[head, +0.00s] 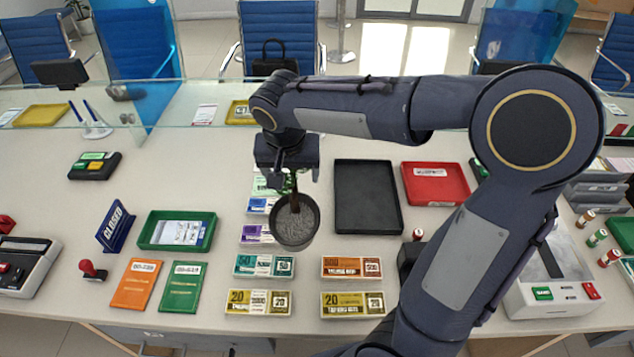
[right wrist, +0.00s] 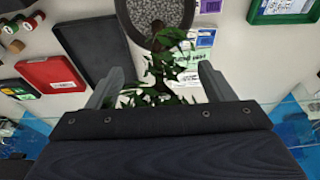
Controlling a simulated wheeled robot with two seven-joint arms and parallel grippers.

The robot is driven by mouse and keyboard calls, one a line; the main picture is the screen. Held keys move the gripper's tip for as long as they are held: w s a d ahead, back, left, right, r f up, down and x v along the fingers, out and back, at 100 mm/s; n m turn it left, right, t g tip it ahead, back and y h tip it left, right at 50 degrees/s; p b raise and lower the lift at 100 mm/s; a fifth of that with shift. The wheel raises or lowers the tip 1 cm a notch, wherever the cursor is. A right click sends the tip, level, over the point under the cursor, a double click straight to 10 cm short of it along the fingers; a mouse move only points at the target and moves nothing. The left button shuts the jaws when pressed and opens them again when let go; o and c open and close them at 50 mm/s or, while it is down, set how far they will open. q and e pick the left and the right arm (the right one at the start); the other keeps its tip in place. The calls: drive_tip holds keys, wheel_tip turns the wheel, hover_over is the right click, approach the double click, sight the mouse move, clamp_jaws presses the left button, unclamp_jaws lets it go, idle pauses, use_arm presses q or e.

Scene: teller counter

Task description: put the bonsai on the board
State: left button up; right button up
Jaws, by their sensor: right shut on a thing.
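The bonsai is a small tree in a round grey pot (head: 295,222) filled with gravel. My right gripper (head: 291,182) is shut on its trunk, above the pot. In the right wrist view the trunk and green leaves (right wrist: 160,70) lie between the fingers, with the pot at the top edge. The pot appears over the banknote bundles, left of the board; how high it hangs is hard to tell. The board (head: 368,195) is a black rectangle, bare, to the right of the pot. It also shows in the right wrist view (right wrist: 98,45). My left gripper is not in view.
A red tray (head: 435,183) sits right of the board. Banknote bundles (head: 263,266) lie below and beside the pot. A green tray (head: 177,230) stands to the left. A glass screen (head: 200,105) runs along the back of the counter.

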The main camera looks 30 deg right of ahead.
drive_tip(key=d, duration=0.1)
drive_tip(key=w+d+f, duration=0.1)
drive_tip(key=d, duration=0.1)
drive_tip(key=shift+w+d+f+p, duration=0.15)
drive_tip(key=shift+w+d+p, duration=0.05)
drive_tip(key=shift+w+p, duration=0.2)
drive_tip(key=w+d+f, duration=0.1)
drive_tip(key=d+f, duration=0.1)
drive_tip(key=f, duration=0.2)
drive_tip(key=w+d+f+p, duration=0.1)
drive_tip(key=d+f, duration=0.1)
drive_tip(key=f, duration=0.3)
drive_tip(key=shift+w+d+f, duration=0.2)
drive_tip(key=shift+w+d, duration=0.1)
drive_tip(key=shift+f, duration=0.15)
drive_tip(key=o, duration=1.9)
